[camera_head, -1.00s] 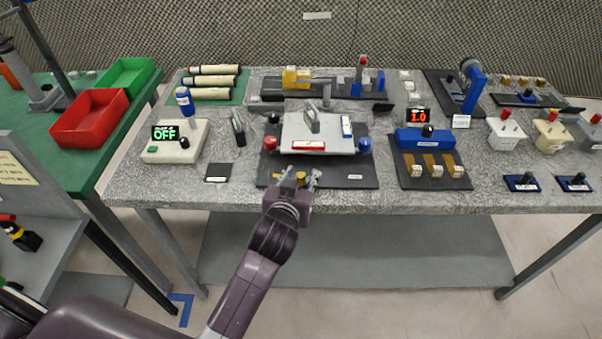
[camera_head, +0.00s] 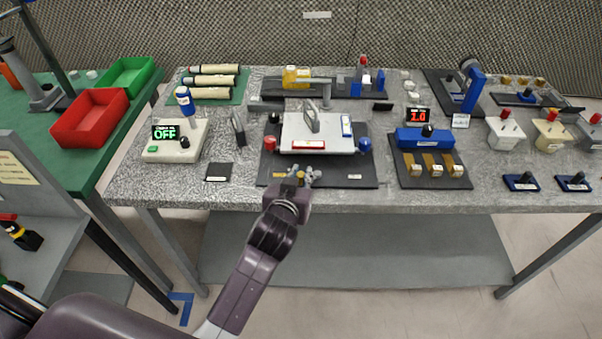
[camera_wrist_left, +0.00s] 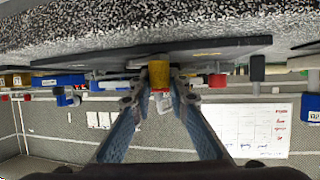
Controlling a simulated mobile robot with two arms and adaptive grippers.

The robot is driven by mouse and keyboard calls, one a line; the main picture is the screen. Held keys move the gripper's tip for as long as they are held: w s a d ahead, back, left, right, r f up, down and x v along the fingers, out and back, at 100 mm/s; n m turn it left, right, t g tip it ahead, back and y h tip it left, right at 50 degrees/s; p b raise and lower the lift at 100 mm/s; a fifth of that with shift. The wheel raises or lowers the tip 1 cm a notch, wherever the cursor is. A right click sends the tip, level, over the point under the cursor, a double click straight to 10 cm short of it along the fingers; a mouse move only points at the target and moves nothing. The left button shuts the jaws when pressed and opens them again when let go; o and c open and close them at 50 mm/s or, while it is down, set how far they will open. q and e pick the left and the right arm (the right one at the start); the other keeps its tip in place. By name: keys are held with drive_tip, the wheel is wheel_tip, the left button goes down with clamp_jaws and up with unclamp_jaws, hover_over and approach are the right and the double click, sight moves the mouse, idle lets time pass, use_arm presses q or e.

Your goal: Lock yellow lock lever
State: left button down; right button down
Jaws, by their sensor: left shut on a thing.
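The yellow lock lever (camera_wrist_left: 158,72) shows in the left wrist view as a short yellow knob between my fingertips. It projects at the edge of the dark base plate (camera_head: 345,181), with a red part just beyond it. My left gripper (camera_head: 301,178) is at the front edge of this plate in the head view, shut on the yellow lever; it also shows in the left wrist view (camera_wrist_left: 158,92). In the head view the fingers mostly hide the lever. A light grey plate with a handle (camera_head: 340,142) lies on the base behind the gripper. My right gripper is not in view.
A control box (camera_head: 160,152) reading OFF stands left, a blue block with tan levers (camera_head: 422,138) right. The floor before the table is clear.

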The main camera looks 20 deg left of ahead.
use_arm(q)
drive_tip(key=shift+w+a+r+m+h+p, duration=0.1)
drive_tip(key=shift+w+a+m+h+p, duration=0.1)
drive_tip(key=shift+m+h+p, duration=0.4)
drive_tip(key=shift+w+a+r+m+h+p, duration=0.15)
drive_tip(key=shift+h+p, duration=0.25)
drive_tip(key=shift+p, duration=0.45)
drive_tip(key=shift+w+a+f+m+h+p, duration=0.1)
drive_tip(key=shift+w+a+m+h+p, duration=0.1)
drive_tip(key=shift+m+h+p, duration=0.3)
drive_tip(key=shift+w+a+f+m+h+p, duration=0.1)
drive_tip(key=shift+a+m+h+p, duration=0.15)
drive_tip(key=shift+m+h, duration=0.3)
drive_tip(key=shift+w+f+m+g+h, duration=0.1)
drive_tip(key=shift+w+m+g+h, duration=0.25)
drive_tip(key=shift+m+h, duration=0.5)
drive_tip(key=shift+w+a+m+g+h+b, duration=0.15)
drive_tip(key=shift+m+g+h+b, duration=0.1)
drive_tip(key=shift+m+h+b, duration=0.25)
drive_tip(key=shift+w+m+g+h+b, duration=0.15)
drive_tip(key=shift+m+g+h+b, duration=0.1)
drive_tip(key=shift+h+b, duration=0.25)
